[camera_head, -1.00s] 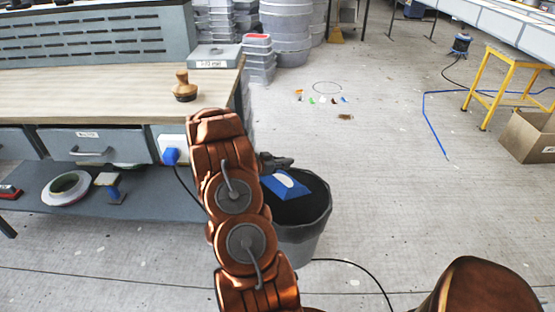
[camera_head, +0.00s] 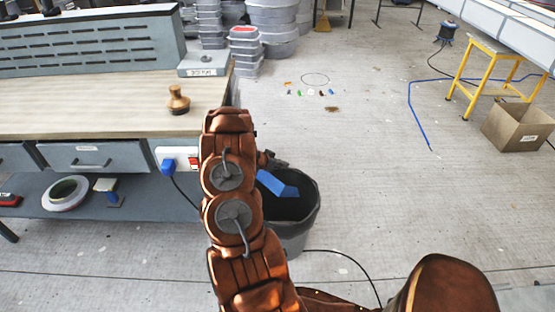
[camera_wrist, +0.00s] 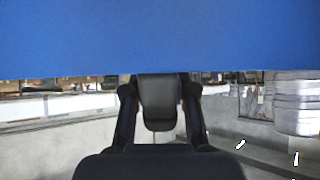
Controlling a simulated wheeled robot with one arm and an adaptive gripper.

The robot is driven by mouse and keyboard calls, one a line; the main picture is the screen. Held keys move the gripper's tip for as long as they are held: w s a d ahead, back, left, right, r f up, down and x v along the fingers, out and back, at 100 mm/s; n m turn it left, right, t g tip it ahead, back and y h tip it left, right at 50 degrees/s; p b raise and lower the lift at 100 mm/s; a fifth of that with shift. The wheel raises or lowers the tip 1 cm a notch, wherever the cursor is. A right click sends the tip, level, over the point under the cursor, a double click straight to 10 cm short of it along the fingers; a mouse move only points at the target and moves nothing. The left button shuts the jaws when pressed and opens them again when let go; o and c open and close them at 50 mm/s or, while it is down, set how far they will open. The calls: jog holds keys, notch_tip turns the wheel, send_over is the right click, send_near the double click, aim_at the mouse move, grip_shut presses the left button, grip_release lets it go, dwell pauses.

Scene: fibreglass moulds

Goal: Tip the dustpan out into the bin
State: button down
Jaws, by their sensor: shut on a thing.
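The blue dustpan (camera_head: 277,184) is over the mouth of the dark bin (camera_head: 293,241), near its left rim, and looks tilted. My gripper (camera_head: 266,160) is shut on the dustpan; my arm hides most of the gripper in the head view. In the wrist view the dustpan (camera_wrist: 160,38) fills the top as a flat blue face, with my gripper (camera_wrist: 158,105) below it. The dustpan's inside and the bottom of the bin are too dark or hidden to tell what lies there.
A workbench (camera_head: 110,105) stands at the left, with a wooden-handled tool (camera_head: 178,100) on it. Small coloured scraps (camera_head: 308,93) lie on the floor beyond the bin inside or near a drawn circle. A cardboard box (camera_head: 518,128) and yellow trestle (camera_head: 480,80) stand right. A black cable (camera_head: 350,262) runs beside the bin.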

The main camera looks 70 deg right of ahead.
aim_at(285, 162)
jog(key=shift+s+d+r+p, duration=0.1)
jog(key=shift+d+p, duration=0.05)
jog(key=shift+p, duration=0.75)
jog(key=p, duration=0.2)
jog(key=d+y+p, duration=0.1)
jog(key=shift+s+t+p, duration=0.2)
jog(key=shift+t+p, duration=0.1)
jog(key=shift+p, duration=0.1)
jog(key=shift+s+d+f+y, duration=0.35)
jog(key=shift+d+f+y, duration=0.05)
jog(key=shift+d+f, duration=0.05)
jog(key=shift+d+f+t+y+p, duration=0.1)
jog(key=shift+d+t+y+p, duration=0.2)
jog(key=shift+d+p, duration=0.05)
jog(key=shift+w+f, duration=0.1)
